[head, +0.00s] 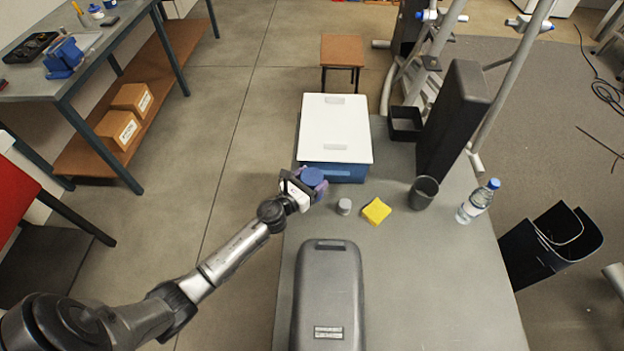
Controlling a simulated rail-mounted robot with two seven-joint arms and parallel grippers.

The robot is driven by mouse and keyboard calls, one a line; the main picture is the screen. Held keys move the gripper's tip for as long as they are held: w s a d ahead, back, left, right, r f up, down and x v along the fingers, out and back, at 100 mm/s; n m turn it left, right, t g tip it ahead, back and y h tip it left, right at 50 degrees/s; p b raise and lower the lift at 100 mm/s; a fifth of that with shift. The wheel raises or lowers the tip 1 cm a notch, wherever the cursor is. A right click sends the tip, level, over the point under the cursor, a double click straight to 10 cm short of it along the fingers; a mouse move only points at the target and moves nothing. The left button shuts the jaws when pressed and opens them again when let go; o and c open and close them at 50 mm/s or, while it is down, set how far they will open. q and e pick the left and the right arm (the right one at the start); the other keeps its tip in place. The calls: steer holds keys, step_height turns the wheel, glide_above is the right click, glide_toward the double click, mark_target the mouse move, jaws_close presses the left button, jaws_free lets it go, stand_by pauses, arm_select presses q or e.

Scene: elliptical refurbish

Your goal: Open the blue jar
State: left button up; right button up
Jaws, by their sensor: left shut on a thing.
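The blue jar (313,176) shows as a round blue top at the left edge of the grey table (420,270), just in front of the blue box with the white lid. My left gripper (310,184) comes in from the lower left and is shut on the blue jar. The fingers and wrist hide much of the jar's side, and I cannot tell whether it touches the table. My right gripper is not in view.
A small grey cylinder (344,206), a yellow sponge (376,211), a dark cup (424,192) and a water bottle (478,201) stand right of the jar. The white-lidded box (336,130) is behind. A grey case (328,295) lies in front. The table's right front is clear.

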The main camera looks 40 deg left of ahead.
arm_select(q)
steer(key=c, duration=0.3)
steer(key=shift+a+y, duration=0.25)
steer(key=shift+y, duration=0.15)
step_height(320, 180, up, 5)
steer(key=s+a+n+g+y, duration=0.1)
steer(key=s+a+n+y, duration=0.15)
steer(key=n+y, duration=0.35)
steer(key=s+d+r+m+t+h, duration=0.1)
steer(key=s+d+r+m+h, duration=0.2)
steer(key=d+r, duration=0.6)
steer(key=s+d+r+m+h, duration=0.3)
steer(key=d+r, duration=0.5)
steer(key=d, duration=0.1)
steer(key=r+p, duration=1)
steer(key=r, duration=0.1)
steer(key=r+p, duration=2.1)
steer(key=r, duration=0.1)
steer(key=shift+w+a+p, duration=0.2)
steer(key=shift+a+p, duration=0.1)
steer(key=shift+p, duration=0.1)
